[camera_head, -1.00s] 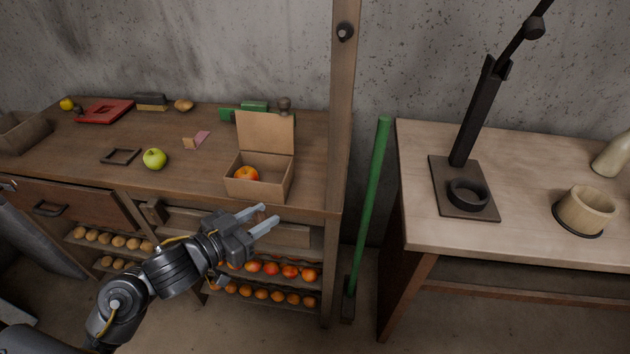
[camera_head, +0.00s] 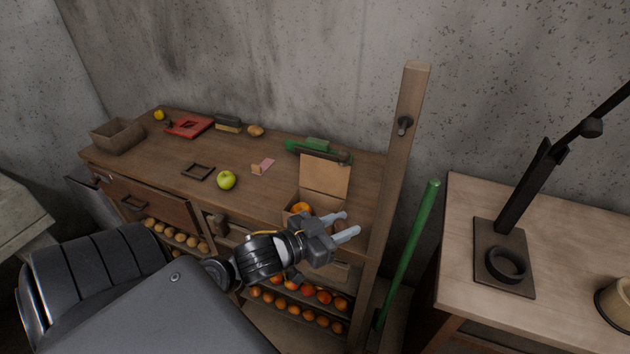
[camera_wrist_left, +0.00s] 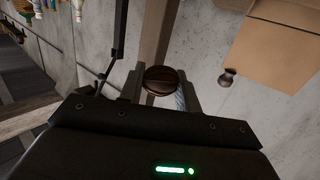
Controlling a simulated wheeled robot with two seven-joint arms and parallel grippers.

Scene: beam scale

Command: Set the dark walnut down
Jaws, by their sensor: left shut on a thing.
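The dark walnut (camera_wrist_left: 163,80) shows in the left wrist view as a dark brown, rounded, ridged thing between the two fingers. My left gripper (camera_head: 342,226) is shut on it. In the head view the fingers point right, in front of the open cardboard box (camera_head: 326,178) near the front edge of the wooden workbench (camera_head: 205,152). I cannot clearly make out the walnut there. My right gripper is not in view.
A green apple (camera_head: 227,180), a small dark frame (camera_head: 198,172) and a red object (camera_head: 190,126) lie on the workbench. An orange (camera_head: 301,208) sits in the box. A wooden post (camera_head: 408,120) and green pole (camera_head: 408,250) stand before the lighter table (camera_head: 470,205) at right.

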